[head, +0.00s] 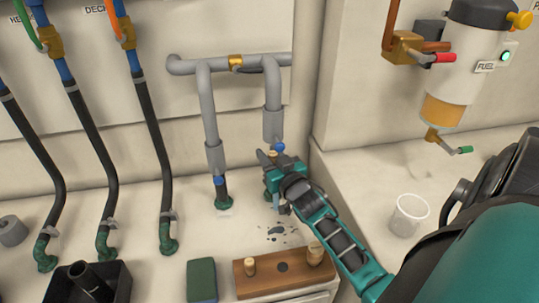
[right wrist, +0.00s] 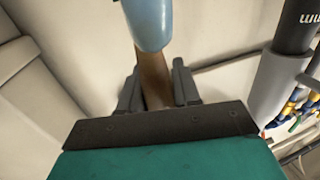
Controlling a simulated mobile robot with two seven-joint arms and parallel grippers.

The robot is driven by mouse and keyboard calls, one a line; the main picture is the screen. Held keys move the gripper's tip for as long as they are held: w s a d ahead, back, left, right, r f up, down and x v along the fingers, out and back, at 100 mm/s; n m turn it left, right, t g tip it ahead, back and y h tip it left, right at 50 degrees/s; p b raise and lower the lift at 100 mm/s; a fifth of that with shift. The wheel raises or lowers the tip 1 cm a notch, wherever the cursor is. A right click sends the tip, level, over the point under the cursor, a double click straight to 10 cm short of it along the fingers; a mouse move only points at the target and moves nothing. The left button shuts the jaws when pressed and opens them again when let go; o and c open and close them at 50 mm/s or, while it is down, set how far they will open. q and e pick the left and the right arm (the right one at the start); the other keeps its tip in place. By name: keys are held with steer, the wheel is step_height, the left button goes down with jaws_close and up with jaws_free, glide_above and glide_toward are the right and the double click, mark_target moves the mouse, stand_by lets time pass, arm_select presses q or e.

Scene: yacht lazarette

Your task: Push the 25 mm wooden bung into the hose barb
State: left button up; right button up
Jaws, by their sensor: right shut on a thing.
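My right gripper (head: 269,161) is at the lower end of the right grey pipe (head: 273,125). It is shut on a wooden bung (right wrist: 152,80), which stands between the two dark fingers in the right wrist view. I cannot make out the hose barb's opening; my gripper hides the area below the pipe. My left gripper is not in view.
A wooden rack (head: 258,285) holds a small bung (head: 250,266) and a larger one (head: 315,253), with an empty hole between. A puddle (head: 277,234) lies behind it. A green block (head: 201,279), a clear cup (head: 408,215) and a black box (head: 88,285) stand around.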

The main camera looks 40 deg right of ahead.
steer(key=shift+f+b, duration=0.95)
steer(key=shift+f, duration=0.35)
steer(key=shift+s+f, duration=0.1)
steer(key=shift+f, duration=0.2)
